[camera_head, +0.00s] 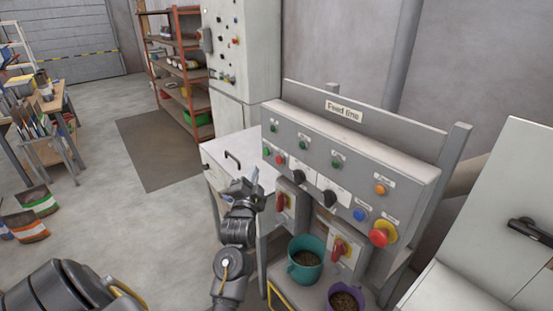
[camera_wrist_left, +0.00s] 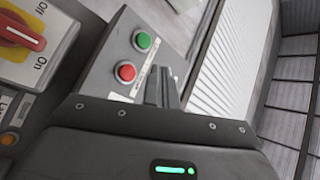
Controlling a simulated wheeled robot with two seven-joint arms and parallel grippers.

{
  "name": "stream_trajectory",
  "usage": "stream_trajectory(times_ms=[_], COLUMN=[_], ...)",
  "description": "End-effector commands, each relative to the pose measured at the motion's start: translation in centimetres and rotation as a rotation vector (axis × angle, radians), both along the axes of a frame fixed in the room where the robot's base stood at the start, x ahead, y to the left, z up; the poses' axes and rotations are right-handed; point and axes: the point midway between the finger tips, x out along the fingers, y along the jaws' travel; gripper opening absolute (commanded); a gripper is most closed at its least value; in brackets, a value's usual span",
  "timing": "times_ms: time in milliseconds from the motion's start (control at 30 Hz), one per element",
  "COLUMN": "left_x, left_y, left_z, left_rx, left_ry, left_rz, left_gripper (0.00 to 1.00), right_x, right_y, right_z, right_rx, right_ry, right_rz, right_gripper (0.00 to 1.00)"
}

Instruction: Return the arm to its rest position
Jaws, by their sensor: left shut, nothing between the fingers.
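My left gripper (camera_head: 255,176) is in the head view, in front of the left end of the feed line panel (camera_head: 350,160). Its dark fingers are closed together with nothing between them, and they also show in the left wrist view (camera_wrist_left: 162,88). In the wrist view a green button (camera_wrist_left: 142,40) and a red button (camera_wrist_left: 125,71) lie just left of and beyond the fingers. I cannot tell whether the fingers touch anything. My left arm comes up from the bottom of the head view. My right gripper is not in view.
Below the panel are red-handled switches, one at the right (camera_head: 342,249), a teal bucket (camera_head: 305,262) and a purple bucket (camera_head: 345,300) of pellets. A white cabinet with a handle (camera_head: 232,160) stands behind my gripper. Open floor (camera_head: 120,230) lies left; bags (camera_head: 35,200) stand there.

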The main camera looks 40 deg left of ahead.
Motion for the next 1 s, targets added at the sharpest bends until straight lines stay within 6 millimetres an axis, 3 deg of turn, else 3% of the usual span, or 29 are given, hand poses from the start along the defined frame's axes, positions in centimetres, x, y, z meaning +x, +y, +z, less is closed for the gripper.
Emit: stream_trajectory(times_ms=[467,567,667,767,867,1000], left_x=[0.0,0.2,1.0,2.1,2.6,1.6], left_y=[0.0,-0.2,-1.0,-2.6,-4.7,-7.9], left_z=[0.0,-0.8,-3.9,-9.5,-16.5,-26.5], left_rx=[0.000,-0.009,-0.049,-0.125,-0.221,-0.362], left_ry=[0.000,0.010,0.050,0.122,0.214,0.353], left_rz=[0.000,-0.008,-0.042,-0.098,-0.155,-0.214], left_gripper=[0.00,0.00,0.00,0.00,0.00,0.00], right_x=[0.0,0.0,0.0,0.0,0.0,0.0], right_y=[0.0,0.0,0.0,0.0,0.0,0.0], right_z=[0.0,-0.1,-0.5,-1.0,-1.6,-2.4], right_rx=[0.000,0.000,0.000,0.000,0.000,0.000], right_ry=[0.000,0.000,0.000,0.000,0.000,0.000], right_rz=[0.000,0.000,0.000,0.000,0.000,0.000], right_gripper=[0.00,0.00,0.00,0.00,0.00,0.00])
